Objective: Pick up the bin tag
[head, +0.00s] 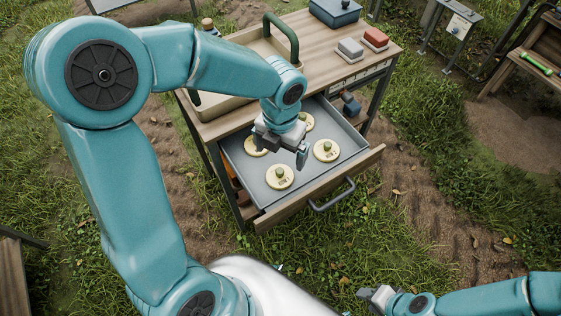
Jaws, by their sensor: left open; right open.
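Several round cream bin tags with small green knobs lie in an open grey drawer (310,180). One bin tag (279,182) is at the front left, another (326,155) at the right. A third bin tag (308,124) is further back, partly hidden by my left gripper, and one more (252,150) is partly covered at the left. My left gripper (281,150) is open above the drawer, pointing down among the tags, with nothing seen between its fingers. My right gripper (372,297) is open and empty over the grass at the bottom right, away from the drawer.
The drawer's wooden front with a dark handle (332,197) sticks out of a wooden workbench (325,65). On the bench are a beige tote with a green handle (281,38), a grey block (350,48), a red block (375,38) and a blue box (335,12).

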